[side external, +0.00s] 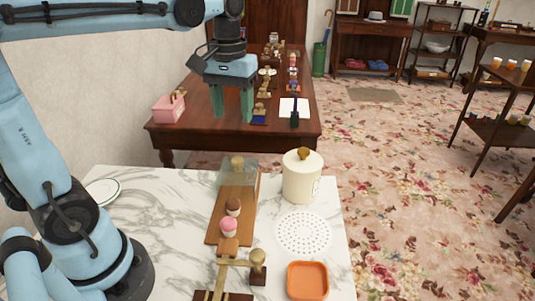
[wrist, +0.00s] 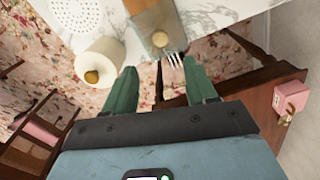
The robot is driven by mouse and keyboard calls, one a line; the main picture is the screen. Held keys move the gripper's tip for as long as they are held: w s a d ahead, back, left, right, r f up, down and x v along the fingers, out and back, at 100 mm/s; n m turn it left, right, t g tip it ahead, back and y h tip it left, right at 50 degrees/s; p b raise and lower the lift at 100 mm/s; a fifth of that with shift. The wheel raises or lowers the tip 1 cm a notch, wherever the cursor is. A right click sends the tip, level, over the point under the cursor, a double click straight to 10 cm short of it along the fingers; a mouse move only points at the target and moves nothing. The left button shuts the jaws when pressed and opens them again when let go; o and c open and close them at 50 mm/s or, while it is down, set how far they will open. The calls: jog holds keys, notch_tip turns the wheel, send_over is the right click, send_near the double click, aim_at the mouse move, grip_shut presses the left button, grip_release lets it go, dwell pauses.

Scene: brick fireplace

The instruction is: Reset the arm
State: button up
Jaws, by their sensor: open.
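My gripper (side external: 232,112) has two green fingers pointing down. It hangs high, past the far edge of the marble counter (side external: 150,215) and in front of the dark wooden desk (side external: 205,118). The fingers are spread apart, with nothing visibly held between them. In the wrist view the gripper (wrist: 160,68) shows the same wide gap. Pale fork-like tines (wrist: 173,60) show in that gap; I cannot tell what they belong to or how far below they are. My arm reaches in from the left, bent above the counter.
On the counter are a wooden board (side external: 218,237) with two cupcakes, a clear cover (side external: 240,175), a cream canister (side external: 302,178), a perforated white disc (side external: 303,232), an orange tray (side external: 308,281) and a brass scale (side external: 240,262). A pink box (side external: 168,109) stands on the desk.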

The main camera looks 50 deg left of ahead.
dwell(0.3)
jog(key=s+d+f+m+t, duration=0.5)
jog(key=f+m+t, duration=0.1)
jog(key=t, duration=0.1)
jog(key=shift+d+f, duration=0.15)
jog(key=shift+d, duration=0.15)
